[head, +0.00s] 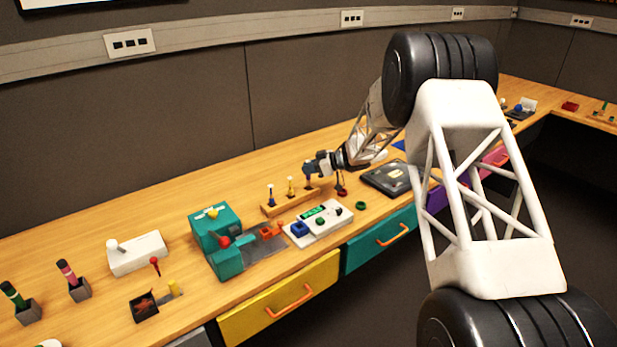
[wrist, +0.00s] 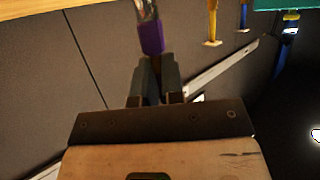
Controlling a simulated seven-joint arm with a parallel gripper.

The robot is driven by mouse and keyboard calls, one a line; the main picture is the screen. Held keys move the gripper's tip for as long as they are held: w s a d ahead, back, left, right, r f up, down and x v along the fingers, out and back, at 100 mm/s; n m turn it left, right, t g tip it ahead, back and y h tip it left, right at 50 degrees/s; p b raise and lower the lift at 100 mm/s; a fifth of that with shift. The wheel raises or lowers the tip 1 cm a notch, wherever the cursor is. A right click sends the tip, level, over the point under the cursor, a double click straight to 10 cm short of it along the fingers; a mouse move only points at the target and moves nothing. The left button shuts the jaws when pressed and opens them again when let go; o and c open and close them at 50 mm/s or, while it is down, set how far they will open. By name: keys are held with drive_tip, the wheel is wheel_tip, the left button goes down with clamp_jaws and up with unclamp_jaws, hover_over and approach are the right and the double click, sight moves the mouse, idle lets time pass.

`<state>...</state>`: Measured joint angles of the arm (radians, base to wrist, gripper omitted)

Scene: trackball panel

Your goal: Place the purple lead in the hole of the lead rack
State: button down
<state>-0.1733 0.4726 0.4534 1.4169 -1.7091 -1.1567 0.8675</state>
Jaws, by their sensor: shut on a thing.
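The lead rack (head: 291,201) is a low wooden bar on the bench in the head view. A blue lead (head: 270,196) and a yellow lead (head: 291,187) stand upright in it. My gripper (head: 311,168) is over the rack's right end. In the wrist view my gripper (wrist: 151,68) is shut on the purple lead (wrist: 151,38), whose other end runs out of the top of the frame. The yellow lead (wrist: 212,25) and blue lead (wrist: 243,14) show beside it. I cannot tell whether the purple lead touches the rack, and its hole is hidden.
A white panel (head: 332,228) with buttons lies in front of the rack. A teal device (head: 215,230) stands to the left. A dark trackball panel (head: 388,178) and a red piece (head: 342,192) lie to the right. Bench behind the rack is clear.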

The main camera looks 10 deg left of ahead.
sight(309, 179)
drive_tip(key=shift+f, duration=1.8)
drive_tip(key=shift+f, duration=0.15)
drive_tip(key=c, duration=1.2)
unclamp_jaws()
drive_tip(key=shift+c, duration=0.2)
drive_tip(key=shift+d+r, duration=0.4)
drive_tip(key=shift+d, duration=0.1)
drive_tip(key=v, duration=1.1)
drive_tip(key=shift+s, duration=0.15)
